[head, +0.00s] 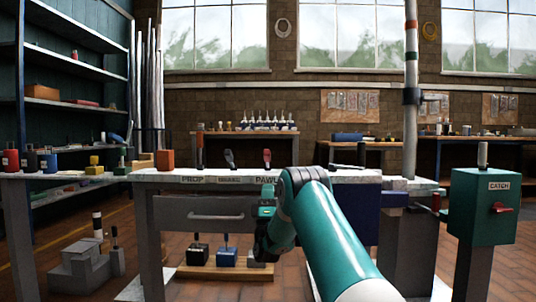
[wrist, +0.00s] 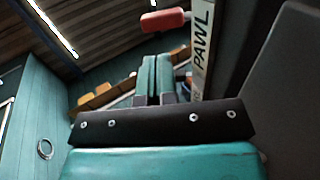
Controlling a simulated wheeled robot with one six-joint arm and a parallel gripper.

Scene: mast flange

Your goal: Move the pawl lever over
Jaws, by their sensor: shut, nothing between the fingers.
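The pawl lever (head: 267,157) has a red knob and stands up at the bench edge above the PAWL label. In the wrist view its red knob (wrist: 165,20) shows at the top, just beyond and slightly right of my fingertips. My gripper (wrist: 156,62) is shut and empty, its two teal fingers together. A gap shows in the picture between fingertips and knob; I cannot tell whether they touch. In the head view my gripper (head: 267,192) is below the lever at the bench front, partly hidden by my arm.
The brake lever (head: 229,158) and prop lever (head: 200,150) stand to the left along the bench edge (head: 215,179). A pole (head: 411,90) rises to the right. A green CATCH box (head: 487,206) with a red handle stands at far right. A drawer (head: 205,217) is below the bench top.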

